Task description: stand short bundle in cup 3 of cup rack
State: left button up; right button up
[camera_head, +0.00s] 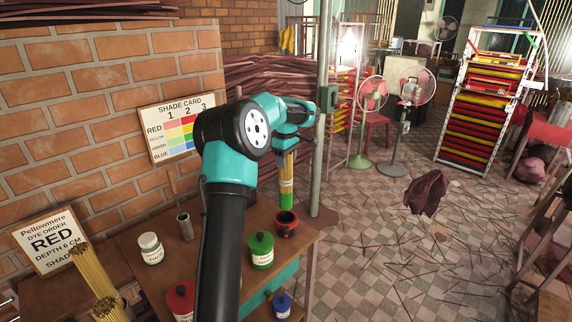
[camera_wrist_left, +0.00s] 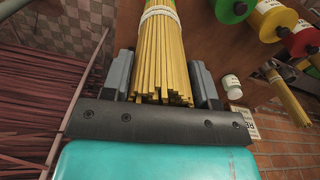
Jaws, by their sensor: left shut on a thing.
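My left gripper (camera_head: 288,142) is shut on a bundle (camera_head: 286,178) of yellow sticks, which hangs nearly upright below it with a green lower end. In the left wrist view the bundle (camera_wrist_left: 162,55) sits between both fingers, with a pale band around it. The green end is just above or at the rim of a dark pot with red on it (camera_head: 287,229); I cannot tell whether they touch. A grey metal cup (camera_head: 185,227) stands farther left on the table. I cannot make out a cup rack or its cup 3. My right gripper is not in view.
A wooden table (camera_head: 225,222) holds a green-lidded jar (camera_head: 261,252), a red jar (camera_head: 181,300), a blue jar (camera_head: 282,306) and a white jar (camera_head: 150,248). More yellow bundles (camera_head: 95,275) are at lower left. A green post (camera_head: 322,120) stands close right of the gripper.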

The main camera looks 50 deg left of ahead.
pick_arm(q)
jog(key=shift+r, duration=3.85)
